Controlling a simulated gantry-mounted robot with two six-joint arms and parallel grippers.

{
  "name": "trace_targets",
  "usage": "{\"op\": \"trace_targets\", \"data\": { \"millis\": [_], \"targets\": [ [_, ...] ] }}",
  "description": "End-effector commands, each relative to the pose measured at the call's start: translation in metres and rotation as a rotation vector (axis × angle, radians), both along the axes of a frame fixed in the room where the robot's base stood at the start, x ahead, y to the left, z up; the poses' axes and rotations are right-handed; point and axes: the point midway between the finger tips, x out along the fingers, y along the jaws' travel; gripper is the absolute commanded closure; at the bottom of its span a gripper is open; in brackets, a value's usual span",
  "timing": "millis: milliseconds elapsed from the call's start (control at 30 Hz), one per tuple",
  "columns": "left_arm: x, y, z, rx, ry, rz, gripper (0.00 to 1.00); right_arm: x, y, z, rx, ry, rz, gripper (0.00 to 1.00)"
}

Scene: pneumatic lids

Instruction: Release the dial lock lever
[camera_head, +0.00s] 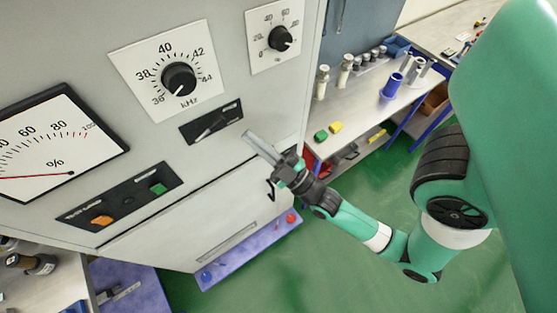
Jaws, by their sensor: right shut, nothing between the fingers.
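A grey panel (75,35) fills the left of the view. The black kHz dial (179,79) sits on a white scale plate marked from 36 to 44. Just below it is a black lever plate (190,131) with a small grey lever (211,127) lying slanted across it. My right gripper (250,138) is shut and empty. Its fingertips are to the right of the lever and look apart from it; the exact gap in depth is hard to tell. My left gripper is not in view.
A second, smaller dial (280,39) is at the upper right of the panel. A percent meter (55,145) and a plate with orange and green buttons (121,198) are at the left. A bench (350,115) with bottles and blocks stands behind the panel's right edge.

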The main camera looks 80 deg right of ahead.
Motion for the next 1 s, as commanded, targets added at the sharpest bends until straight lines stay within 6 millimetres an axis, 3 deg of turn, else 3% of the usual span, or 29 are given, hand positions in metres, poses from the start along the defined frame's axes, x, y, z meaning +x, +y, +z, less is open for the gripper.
{"op": "trace_targets", "data": {
  "millis": [33,200,400,867,933,1000],
  "targets": [
    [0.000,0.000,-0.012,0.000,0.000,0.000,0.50,-0.013,0.005,-0.014,0.003,0.006,-0.002,1.00],
    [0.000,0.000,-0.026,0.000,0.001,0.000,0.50,-0.049,0.019,-0.032,0.003,0.009,-0.006,1.00],
    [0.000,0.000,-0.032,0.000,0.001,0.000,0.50,-0.072,0.029,-0.040,0.003,0.007,-0.004,1.00],
    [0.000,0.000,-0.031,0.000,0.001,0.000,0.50,-0.074,0.031,-0.039,0.004,0.006,0.001,1.00],
    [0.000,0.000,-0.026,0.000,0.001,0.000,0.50,-0.070,0.035,-0.031,-0.002,-0.002,0.023,1.00],
    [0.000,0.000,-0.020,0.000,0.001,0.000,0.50,-0.057,0.038,-0.010,-0.033,-0.052,0.060,1.00]
  ]
}}
